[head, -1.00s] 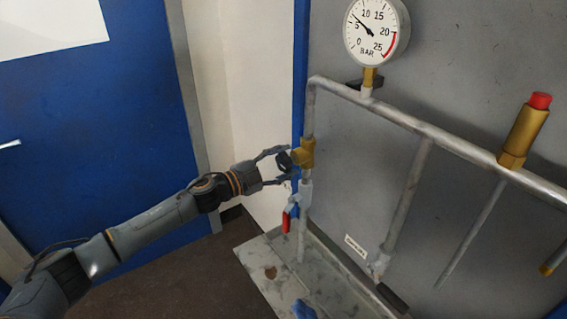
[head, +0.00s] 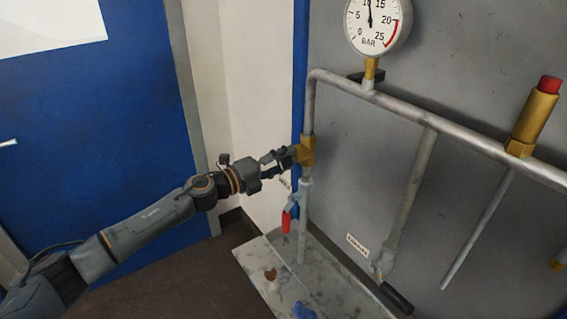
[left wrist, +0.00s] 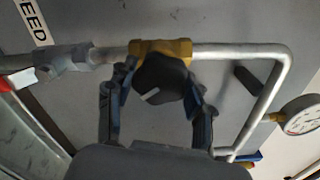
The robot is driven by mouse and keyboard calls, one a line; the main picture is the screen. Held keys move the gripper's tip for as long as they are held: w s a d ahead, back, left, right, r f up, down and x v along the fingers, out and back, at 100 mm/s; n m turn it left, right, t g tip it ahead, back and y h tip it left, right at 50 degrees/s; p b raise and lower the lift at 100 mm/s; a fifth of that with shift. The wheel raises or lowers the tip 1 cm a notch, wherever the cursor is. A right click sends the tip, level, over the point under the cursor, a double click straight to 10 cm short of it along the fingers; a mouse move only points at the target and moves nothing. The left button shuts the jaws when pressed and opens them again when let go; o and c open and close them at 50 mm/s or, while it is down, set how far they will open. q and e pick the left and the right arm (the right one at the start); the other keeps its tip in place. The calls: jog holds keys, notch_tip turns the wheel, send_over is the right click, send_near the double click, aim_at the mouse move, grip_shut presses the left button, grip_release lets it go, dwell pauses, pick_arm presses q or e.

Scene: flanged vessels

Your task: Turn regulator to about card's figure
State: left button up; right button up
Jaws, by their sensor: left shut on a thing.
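The regulator is a brass body (head: 307,150) on the left upright pipe, with a black knob (left wrist: 165,75) that has a white pointer mark. My left gripper (head: 288,155) is shut on the knob. In the left wrist view its two fingers (left wrist: 160,88) stand on either side of the knob. In the head view the fingers mostly hide the knob. The pressure gauge (head: 377,22) is above the pipe, its top cut off. Its needle points almost straight up, a little above 10 bar. No card with a readable figure shows. My right gripper is not in view.
A red-handled valve (head: 287,220) sits just below the regulator. A brass fitting with a red cap (head: 534,115) stands on the sloping pipe at right. A small label (head: 357,245) is on the grey panel. A white sheet (head: 45,25) hangs on the blue door.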

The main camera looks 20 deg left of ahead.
pick_arm(q)
jog(key=shift+f+m+b, duration=0.15)
jog(key=shift+m+b, duration=0.2)
jog(key=shift+m, duration=0.85)
jog(key=o, duration=1.2)
jog(key=shift+v, duration=6.05)
jog(key=shift+w, duration=0.1)
